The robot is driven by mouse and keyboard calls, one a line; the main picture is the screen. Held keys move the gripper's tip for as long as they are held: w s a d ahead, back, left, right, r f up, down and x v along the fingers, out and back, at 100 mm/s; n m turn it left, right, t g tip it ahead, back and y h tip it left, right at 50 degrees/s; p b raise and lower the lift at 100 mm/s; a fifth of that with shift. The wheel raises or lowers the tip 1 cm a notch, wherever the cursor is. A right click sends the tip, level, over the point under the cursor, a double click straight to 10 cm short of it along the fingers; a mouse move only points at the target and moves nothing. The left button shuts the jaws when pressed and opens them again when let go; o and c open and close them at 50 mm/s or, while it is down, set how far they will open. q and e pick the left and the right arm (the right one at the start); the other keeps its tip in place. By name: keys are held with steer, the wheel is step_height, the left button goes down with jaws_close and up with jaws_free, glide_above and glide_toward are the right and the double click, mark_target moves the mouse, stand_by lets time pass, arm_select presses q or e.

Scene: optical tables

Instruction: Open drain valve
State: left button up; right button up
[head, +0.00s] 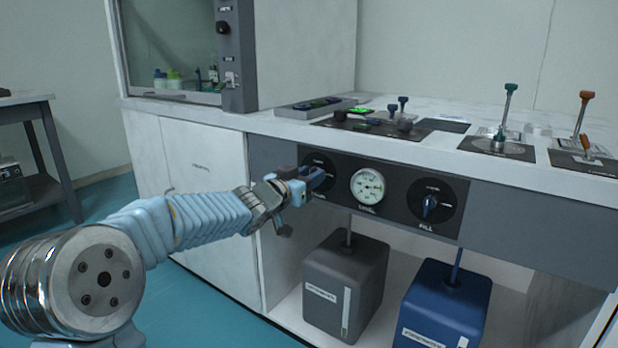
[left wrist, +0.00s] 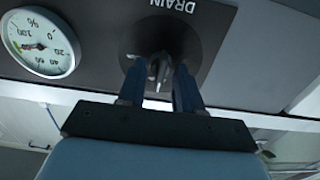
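The drain valve (head: 318,162) is a black round dial with a knob, on the left of the dark panel on the bench front. My left gripper (head: 314,178) is in front of it and hides much of its knob and label. In the left wrist view the word DRAIN shows upside down, and the drain knob (left wrist: 158,66) stands between the two blue fingers of my left gripper (left wrist: 160,80). The fingers are apart, one on each side of the knob, with what looks like a small gap. My right gripper is not in view.
A round gauge (head: 367,187) and the fill valve (head: 430,206) sit to the right on the same panel. A grey container (head: 345,280) and a blue container (head: 445,305) stand below. Levers (head: 507,110) and small knobs rise from the bench top.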

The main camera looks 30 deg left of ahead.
arm_select(q)
jaws_close()
stand_by(0.5)
steer(key=shift+d+f+m+b, duration=0.1)
steer(key=shift+m+b, duration=1.65)
steer(key=shift+m, duration=2.75)
steer(key=shift+d+m+b, duration=0.1)
steer(key=shift+m+b, duration=1.6)
steer(key=shift+m, duration=2.8)
